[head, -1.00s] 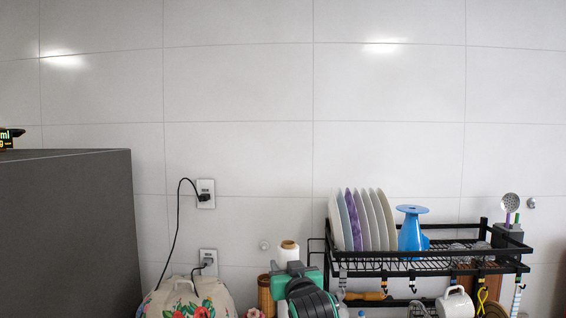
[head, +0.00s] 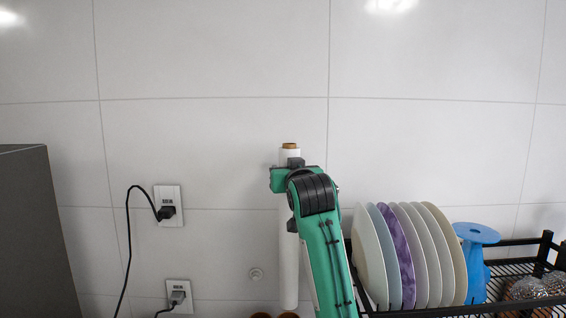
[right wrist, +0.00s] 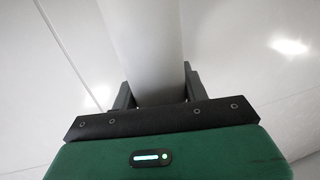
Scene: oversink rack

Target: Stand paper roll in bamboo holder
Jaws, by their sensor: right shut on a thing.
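The paper roll (head: 289,262) is a long white tube with a brown core end at its top. It stands upright in front of the tiled wall in the head view. My right gripper (head: 293,163) is shut on the roll near its top. In the right wrist view the roll (right wrist: 150,45) passes between the two dark fingers (right wrist: 157,90). Two brown round edges show at the bottom border of the head view. The left one (head: 261,315) may be the bamboo holder's rim; the other is under the roll and I cannot tell which thing it belongs to. My left gripper is not in view.
A black rack (head: 400,312) with several upright plates (head: 437,255) and a blue stand (head: 475,265) is right of my arm. Wall outlets (head: 168,200) with a black cord are at left. A dark grey cabinet (head: 35,235) is at the left edge. The wall above is clear.

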